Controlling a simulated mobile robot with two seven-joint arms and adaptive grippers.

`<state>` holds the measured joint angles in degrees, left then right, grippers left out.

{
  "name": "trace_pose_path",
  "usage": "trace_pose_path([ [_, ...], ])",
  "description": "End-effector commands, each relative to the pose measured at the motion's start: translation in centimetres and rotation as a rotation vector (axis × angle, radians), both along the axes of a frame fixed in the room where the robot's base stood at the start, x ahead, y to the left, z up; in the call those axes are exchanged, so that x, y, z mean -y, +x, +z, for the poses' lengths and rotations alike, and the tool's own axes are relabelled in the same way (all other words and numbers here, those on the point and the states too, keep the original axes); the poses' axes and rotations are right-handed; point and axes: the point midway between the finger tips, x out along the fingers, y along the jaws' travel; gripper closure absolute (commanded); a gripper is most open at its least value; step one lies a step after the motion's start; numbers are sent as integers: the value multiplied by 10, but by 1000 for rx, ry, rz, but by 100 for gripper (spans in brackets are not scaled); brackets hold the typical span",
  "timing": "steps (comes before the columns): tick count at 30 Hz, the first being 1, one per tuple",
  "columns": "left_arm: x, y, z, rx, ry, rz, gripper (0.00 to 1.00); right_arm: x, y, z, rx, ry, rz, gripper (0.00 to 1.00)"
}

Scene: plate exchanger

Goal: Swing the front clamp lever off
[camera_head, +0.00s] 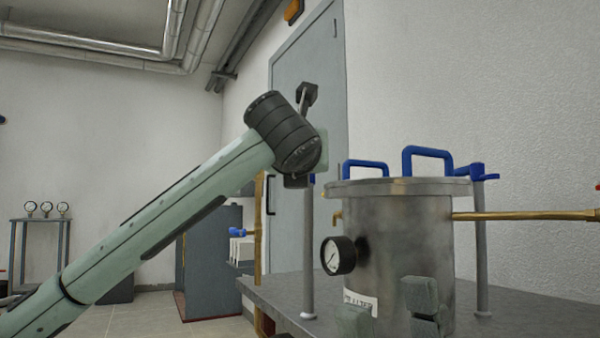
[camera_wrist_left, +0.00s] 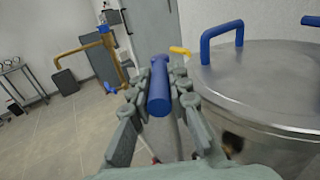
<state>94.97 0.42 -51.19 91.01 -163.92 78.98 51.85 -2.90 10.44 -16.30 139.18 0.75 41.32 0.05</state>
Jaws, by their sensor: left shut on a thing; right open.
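The front clamp lever (camera_wrist_left: 159,86) is a blue bar. In the left wrist view it lies between the fingers of my left gripper (camera_wrist_left: 162,95), which is shut on it. In the head view my dark left wrist hides this lever and most of that gripper, at the top of the near grey post (camera_head: 309,250). The steel vessel (camera_head: 395,235) stands right of the post, with its lid (camera_wrist_left: 265,85) on top. My right gripper (camera_head: 388,309) is open and empty, low in front of the vessel. Only its grey fingers show.
Two blue handles (camera_head: 427,153) stand on the lid. A second post (camera_head: 481,250) with a blue lever (camera_head: 478,170) is at the right. A gauge (camera_head: 338,256) juts from the vessel, and a brass pipe (camera_head: 525,215) leaves rightward. The bench (camera_head: 275,287) is clear at left.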

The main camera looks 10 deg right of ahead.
Motion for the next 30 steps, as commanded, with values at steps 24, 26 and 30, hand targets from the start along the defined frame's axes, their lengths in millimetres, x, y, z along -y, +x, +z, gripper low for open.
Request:
trace_pose_path([
  [24, 0, -2, 0, -2, 1, -1, 62, 0, -1, 0, 2, 1, 0, 58],
  [26, -1, -6, 0, -1, 0, -1, 62, 0, -1, 0, 2, 1, 0, 58],
  [30, -8, -26, 0, 1, 0, -4, 62, 0, 0, 0, 1, 0, 0, 58],
])
